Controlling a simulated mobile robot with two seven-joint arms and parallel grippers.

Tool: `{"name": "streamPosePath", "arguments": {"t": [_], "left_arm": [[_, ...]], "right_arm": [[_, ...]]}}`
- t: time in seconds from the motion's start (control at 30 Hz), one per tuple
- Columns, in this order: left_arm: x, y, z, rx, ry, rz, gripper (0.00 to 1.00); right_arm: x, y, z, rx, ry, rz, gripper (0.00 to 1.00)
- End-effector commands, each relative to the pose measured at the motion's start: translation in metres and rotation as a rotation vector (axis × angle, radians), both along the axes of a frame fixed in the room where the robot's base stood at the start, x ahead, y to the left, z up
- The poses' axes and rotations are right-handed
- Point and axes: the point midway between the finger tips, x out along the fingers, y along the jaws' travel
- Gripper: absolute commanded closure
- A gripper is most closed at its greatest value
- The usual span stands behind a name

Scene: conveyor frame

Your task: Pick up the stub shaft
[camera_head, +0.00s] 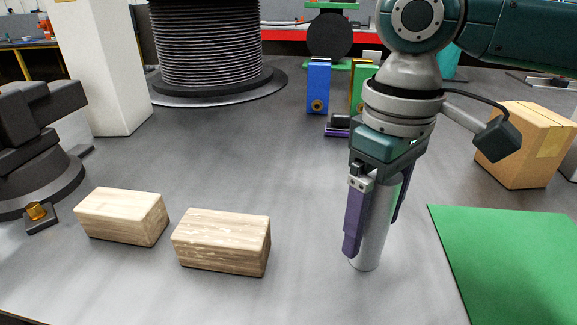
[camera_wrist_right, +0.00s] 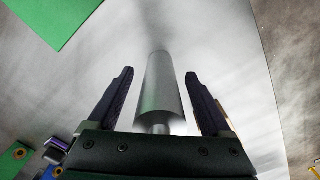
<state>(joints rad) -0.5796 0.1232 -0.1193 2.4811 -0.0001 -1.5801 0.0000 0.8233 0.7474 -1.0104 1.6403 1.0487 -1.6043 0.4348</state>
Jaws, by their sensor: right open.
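The stub shaft (camera_head: 373,244) is a plain grey metal cylinder standing upright on the grey table in the head view. My right gripper (camera_head: 375,236) points down over it, with one purple finger to the left of the shaft and the other behind its right side. In the right wrist view the shaft (camera_wrist_right: 165,90) lies between the two dark fingers of the right gripper (camera_wrist_right: 159,74), with a gap on both sides. A narrower neck shows at its end nearest the palm. The right gripper is open. My left gripper is not in view.
Two wooden blocks (camera_head: 122,216) (camera_head: 221,242) lie left of the shaft. A green mat (camera_head: 510,262) and a cardboard box (camera_head: 512,160) are at right. Behind stand a blue block (camera_head: 318,87) and a large dark spool (camera_head: 207,45). Bare table lies between spool and blocks.

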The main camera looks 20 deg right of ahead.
Motion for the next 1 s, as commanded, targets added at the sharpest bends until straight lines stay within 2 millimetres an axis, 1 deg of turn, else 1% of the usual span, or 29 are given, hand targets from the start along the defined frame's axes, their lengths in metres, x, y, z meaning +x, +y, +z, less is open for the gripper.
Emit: {"name": "streamPosePath", "arguments": {"t": [0.17, 0.9, 1.0], "left_arm": [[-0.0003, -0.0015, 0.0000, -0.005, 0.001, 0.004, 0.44], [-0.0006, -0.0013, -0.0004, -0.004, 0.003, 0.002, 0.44], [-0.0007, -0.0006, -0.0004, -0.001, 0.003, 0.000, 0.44]], "right_arm": [[0.0000, 0.0002, 0.0001, 0.000, 0.000, 0.000, 0.17], [0.0000, 0.0001, 0.0004, 0.000, 0.000, 0.000, 1.00], [0.0000, 0.0001, 0.0004, 0.000, 0.000, 0.000, 1.00]]}}
